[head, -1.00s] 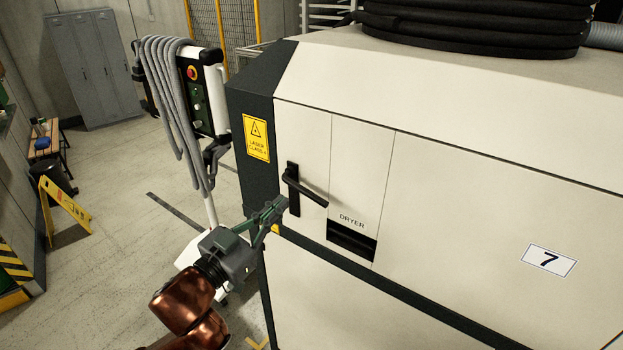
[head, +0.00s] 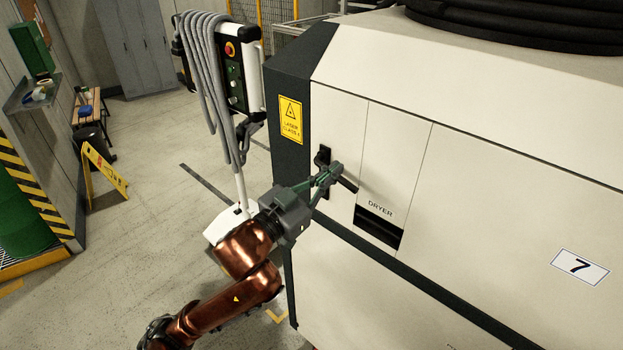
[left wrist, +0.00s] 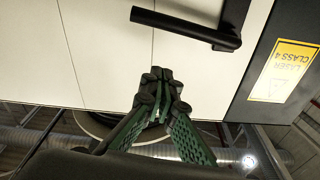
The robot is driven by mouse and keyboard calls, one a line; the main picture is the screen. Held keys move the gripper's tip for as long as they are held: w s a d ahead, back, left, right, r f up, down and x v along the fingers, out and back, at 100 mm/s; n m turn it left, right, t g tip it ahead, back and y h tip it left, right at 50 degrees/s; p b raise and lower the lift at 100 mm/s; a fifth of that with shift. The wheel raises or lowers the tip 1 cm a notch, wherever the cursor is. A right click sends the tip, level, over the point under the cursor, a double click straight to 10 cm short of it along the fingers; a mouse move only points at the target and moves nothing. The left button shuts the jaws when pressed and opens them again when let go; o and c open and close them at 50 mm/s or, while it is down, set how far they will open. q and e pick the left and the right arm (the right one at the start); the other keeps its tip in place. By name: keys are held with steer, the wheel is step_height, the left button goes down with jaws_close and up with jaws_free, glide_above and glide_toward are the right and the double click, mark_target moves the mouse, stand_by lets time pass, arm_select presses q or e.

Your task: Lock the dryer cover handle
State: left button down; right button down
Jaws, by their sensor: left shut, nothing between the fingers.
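The black dryer cover handle (head: 348,184) sits on a black plate on the cream cabinet front. Its lever sticks out to the right and slants down. In the left wrist view the handle (left wrist: 185,27) lies across the top, clear of the fingers. My left gripper (head: 335,172) has green and black fingers; they are shut and empty, in front of the handle's plate end and hiding part of it. In the left wrist view the fingertips (left wrist: 160,75) are together, with a gap in the picture between them and the lever. I cannot tell whether they touch the handle. My right gripper is not in view.
The dryer slot (head: 379,228) is right of and below the handle. A yellow laser label (head: 291,119) is on the cabinet's left edge. A control stand (head: 238,80) with a grey hose stands left of the cabinet. The floor at the left is mostly open.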

arm_select(q)
steer(key=p+x, duration=0.1)
steer(key=x, duration=0.2)
steer(key=shift+w+d+r, duration=0.15)
steer(key=shift+w+d, duration=0.05)
steer(key=shift+w, duration=0.05)
steer(key=f, duration=0.2)
steer(key=a+f, duration=0.1)
steer(key=f, duration=0.1)
steer(key=shift+s+a, duration=0.15)
steer(key=shift+s, duration=0.05)
